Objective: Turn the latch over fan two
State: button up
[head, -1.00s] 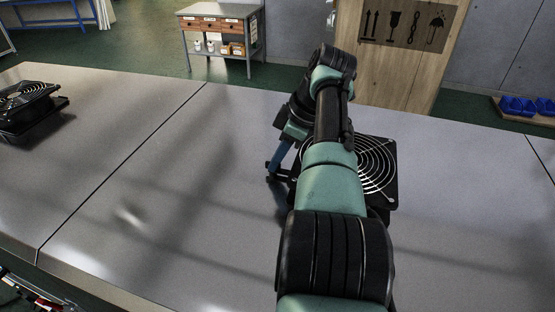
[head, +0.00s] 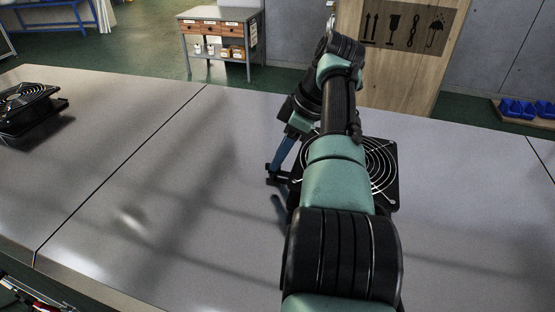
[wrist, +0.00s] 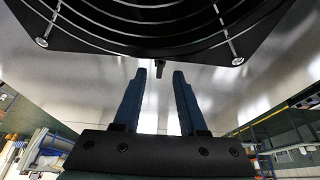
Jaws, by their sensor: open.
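A black fan with a ringed wire grille (head: 384,164) lies on the grey table, partly hidden behind my arm. Its grille and black frame (wrist: 258,38) fill the top of the wrist view. A small dark tab, which looks like the latch (wrist: 161,70), sticks out from the frame's edge. My gripper (wrist: 159,74) is open, with one blue finger on each side of the tab in that view. Whether they touch it I cannot tell. In the head view my gripper (head: 274,167) points down at the fan's left side, by a black projecting part. No number shows on the fan.
Another black fan (head: 28,106) stands at the table's far left. The table (head: 150,190) is clear between the two fans. Behind it are a wooden crate (head: 405,75), a small drawer cart (head: 222,42) and blue bins (head: 517,106).

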jog(key=v, duration=1.1)
jog(key=shift+w, duration=0.1)
jog(key=shift+w, duration=0.25)
jog(key=w+m+t+h, duration=0.1)
jog(key=w+m+t, duration=0.1)
jog(key=w+t, duration=0.3)
notch_tip(320, 180, up, 12)
jog(key=w+a+m+t+h, duration=0.2)
jog(key=w+m+t, duration=0.1)
jog(key=m+t, duration=0.4)
jog(key=s+a+r+m+t, duration=0.1)
jog(key=s+r+t, duration=0.3)
jog(key=s, duration=0.6)
jog(key=s+a+r+m+t+h, duration=0.1)
jog(key=s+r+m+t, duration=0.1)
jog(key=s+r+t, duration=0.3)
jog(key=s+a+r+m+t, duration=0.1)
jog(key=s+r+t, duration=0.3)
jog(key=s+r, duration=0.5)
jog(key=s+m, duration=0.1)
jog(key=s, duration=0.5)
jog(key=shift+s+a+m+t, duration=0.25)
jog(key=shift+a+m+t, duration=0.05)
jog(key=shift+a+t, duration=0.1)
